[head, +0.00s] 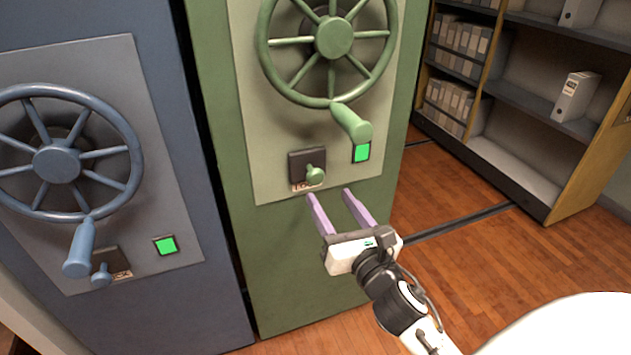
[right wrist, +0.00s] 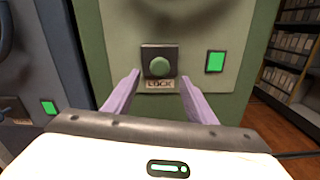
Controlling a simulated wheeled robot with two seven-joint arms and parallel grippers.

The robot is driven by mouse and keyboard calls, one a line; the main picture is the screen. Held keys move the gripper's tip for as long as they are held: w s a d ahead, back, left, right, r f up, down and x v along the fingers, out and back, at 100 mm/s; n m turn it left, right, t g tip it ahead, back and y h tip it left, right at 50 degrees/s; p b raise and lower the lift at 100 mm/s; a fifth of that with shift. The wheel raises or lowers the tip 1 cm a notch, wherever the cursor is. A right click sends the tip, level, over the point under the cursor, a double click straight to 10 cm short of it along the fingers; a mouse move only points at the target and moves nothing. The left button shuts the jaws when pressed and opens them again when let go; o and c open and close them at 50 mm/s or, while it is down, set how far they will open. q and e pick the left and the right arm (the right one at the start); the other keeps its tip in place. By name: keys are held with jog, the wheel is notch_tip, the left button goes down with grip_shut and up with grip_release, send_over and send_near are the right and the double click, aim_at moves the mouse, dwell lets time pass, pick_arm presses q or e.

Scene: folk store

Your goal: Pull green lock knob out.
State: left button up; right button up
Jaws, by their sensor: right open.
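The green lock knob (head: 315,174) sticks out from a dark square plate low on the green cabinet's light panel. In the right wrist view the knob (right wrist: 159,67) shows as a round green end above a "LOCK" label (right wrist: 160,85). My right gripper (head: 329,193) is open, with its two purple fingers pointing at the panel. In the head view its fingertips are just below and to the right of the knob. In the right wrist view the knob appears between and slightly above the fingertips (right wrist: 159,81), with nothing held. My left gripper is not in view.
A large green handwheel (head: 333,38) with a protruding handle (head: 351,122) is above the knob. A lit green square (head: 361,152) is to its right. A blue cabinet with its own wheel (head: 57,164) and knob (head: 101,273) stands left. Shelves (head: 530,150) stand at right beyond open wooden floor.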

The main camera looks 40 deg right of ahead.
aim_at(317, 179)
jog(key=x, duration=0.9)
jog(key=shift+w+b, duration=0.25)
jog(key=shift+b, duration=0.05)
